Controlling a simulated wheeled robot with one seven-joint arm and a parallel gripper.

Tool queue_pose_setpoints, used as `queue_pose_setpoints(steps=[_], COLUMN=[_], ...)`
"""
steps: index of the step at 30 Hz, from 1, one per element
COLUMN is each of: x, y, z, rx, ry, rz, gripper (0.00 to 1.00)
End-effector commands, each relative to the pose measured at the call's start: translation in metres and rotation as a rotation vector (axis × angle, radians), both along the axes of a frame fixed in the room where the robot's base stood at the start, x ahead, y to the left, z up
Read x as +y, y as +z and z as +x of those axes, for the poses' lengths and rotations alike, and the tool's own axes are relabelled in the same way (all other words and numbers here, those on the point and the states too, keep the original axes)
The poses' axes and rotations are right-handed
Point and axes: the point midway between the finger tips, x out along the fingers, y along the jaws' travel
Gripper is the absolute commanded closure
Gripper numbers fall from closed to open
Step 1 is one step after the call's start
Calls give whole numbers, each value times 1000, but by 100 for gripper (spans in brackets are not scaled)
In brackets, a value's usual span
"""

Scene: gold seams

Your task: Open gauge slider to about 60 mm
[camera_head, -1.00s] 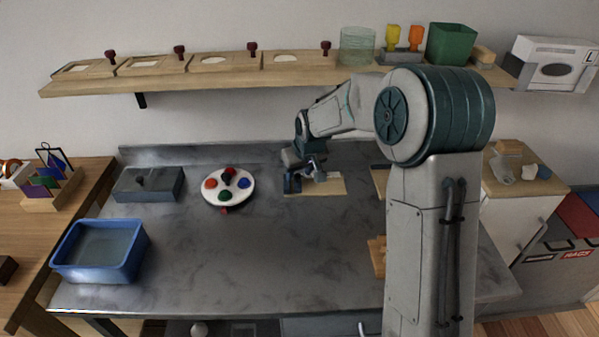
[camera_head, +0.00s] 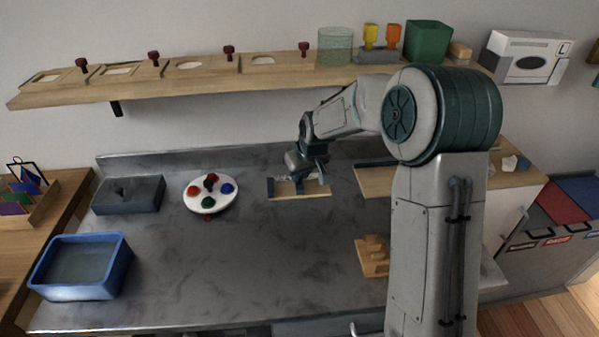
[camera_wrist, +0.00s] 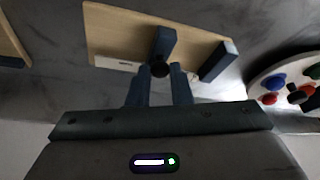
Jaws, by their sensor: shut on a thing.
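The gauge is a pale wooden board (camera_head: 312,192) lying on the grey worktop; its board also shows in the wrist view (camera_wrist: 112,28). A white printed scale strip (camera_wrist: 115,64) runs along its near edge there. A blue slider (camera_wrist: 165,40) with a dark round knob (camera_wrist: 159,69) stands across the board. A blue end block (camera_wrist: 218,62) stands at the board's right end in the wrist view, with a clear gap of bare wood between it and the slider. My gripper (camera_wrist: 159,82) is shut on the slider's knob; in the head view my gripper (camera_head: 312,178) is over the board.
A white round plate with coloured knobs (camera_head: 211,205) lies left of the gauge. A grey box (camera_head: 128,196) and a blue tub (camera_head: 120,262) stand farther left. A wooden board (camera_head: 372,184) and a wooden block piece (camera_head: 372,256) lie to the right. The front middle worktop is clear.

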Motion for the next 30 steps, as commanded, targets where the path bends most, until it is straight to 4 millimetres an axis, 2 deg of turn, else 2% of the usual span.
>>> queue_pose_setpoints(steps=[10, 11, 12, 13, 23, 26, 30], x=[6, 5, 5, 5, 2, 1, -4], y=[0, 0, 0, 0, 3, 12, 37], z=[-2, -2, -1, -1, -2, -4, -13], rx=[-2, -2, -2, -2, -2, -4, -7], ry=[18, 18, 17, 17, 13, 12, 11], rz=[1, 1, 1, 0, 0, 0, 1], gripper=[100, 76, 64, 59, 59, 59, 59])
